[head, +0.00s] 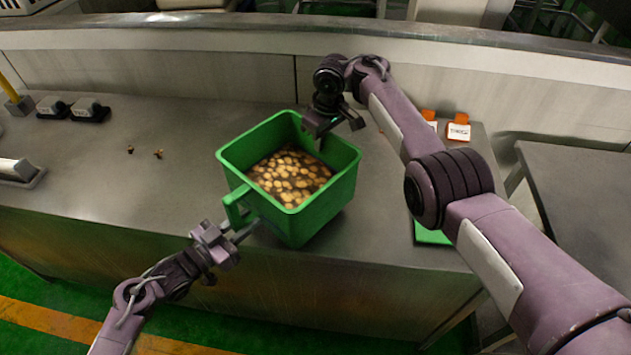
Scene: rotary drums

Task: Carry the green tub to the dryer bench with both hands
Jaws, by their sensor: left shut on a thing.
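The green tub (330,203) is on the grey metal bench near its front edge, filled with yellowish round pieces (288,176). A green handle (236,208) sticks out on its near left side. My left gripper (246,228) is shut on this handle from the front left. My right gripper (322,138) is at the far right rim of the tub, pointing down. My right arm comes in from the right. The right fingertips and any far handle are largely hidden, so I cannot tell whether it grips the tub.
The bench (110,195) is mostly clear to the left, with a few small brown bits (158,154). Dark-based blocks (88,108) stand at the far left. Orange-capped containers (459,128) and a green flat item (432,236) are to the right. Another grey surface (590,200) is at the far right, across a gap.

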